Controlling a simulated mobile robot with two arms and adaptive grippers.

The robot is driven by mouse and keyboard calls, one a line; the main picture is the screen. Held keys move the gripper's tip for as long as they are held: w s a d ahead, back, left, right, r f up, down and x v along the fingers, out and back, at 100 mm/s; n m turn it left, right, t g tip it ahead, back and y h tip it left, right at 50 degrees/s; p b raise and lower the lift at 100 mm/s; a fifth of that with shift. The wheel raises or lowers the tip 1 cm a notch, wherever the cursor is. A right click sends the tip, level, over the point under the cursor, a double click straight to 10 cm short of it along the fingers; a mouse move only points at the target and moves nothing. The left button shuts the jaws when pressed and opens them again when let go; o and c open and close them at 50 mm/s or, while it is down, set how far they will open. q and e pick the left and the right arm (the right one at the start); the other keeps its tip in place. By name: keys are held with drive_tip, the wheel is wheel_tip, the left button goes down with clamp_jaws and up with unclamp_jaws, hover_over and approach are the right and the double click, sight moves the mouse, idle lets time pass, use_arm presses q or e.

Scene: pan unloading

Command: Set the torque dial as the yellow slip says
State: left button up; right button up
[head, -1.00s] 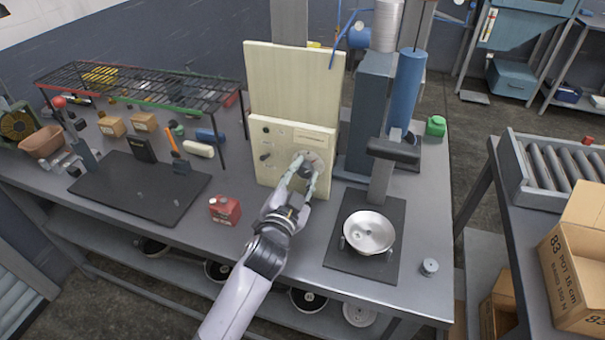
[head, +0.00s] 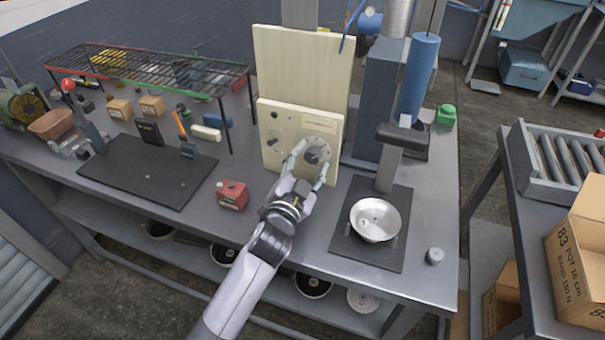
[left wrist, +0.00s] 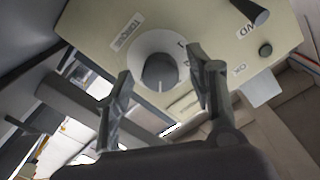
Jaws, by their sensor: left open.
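The torque dial is a dark round knob (left wrist: 159,72) on a pale disc, on a cream control panel (head: 283,129). In the left wrist view a label reading TORQUE sits beside it, and a light pointer line shows on the knob. In the head view the dial (head: 314,154) is just beyond my left gripper (head: 308,166). My left gripper is open, and in the left wrist view its fingers (left wrist: 160,88) stand on either side of the knob with gaps. I cannot make out a yellow slip. My right gripper is not in view.
A metal pan (head: 375,219) sits on a dark stand right of the panel. A wire rack (head: 150,72) is at the back left, and a small grey cylinder (head: 434,256) is near the front right edge.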

use_arm(q)
drive_tip(key=v, duration=1.1)
drive_tip(key=shift+s, duration=0.2)
drive_tip(key=shift+a, duration=0.1)
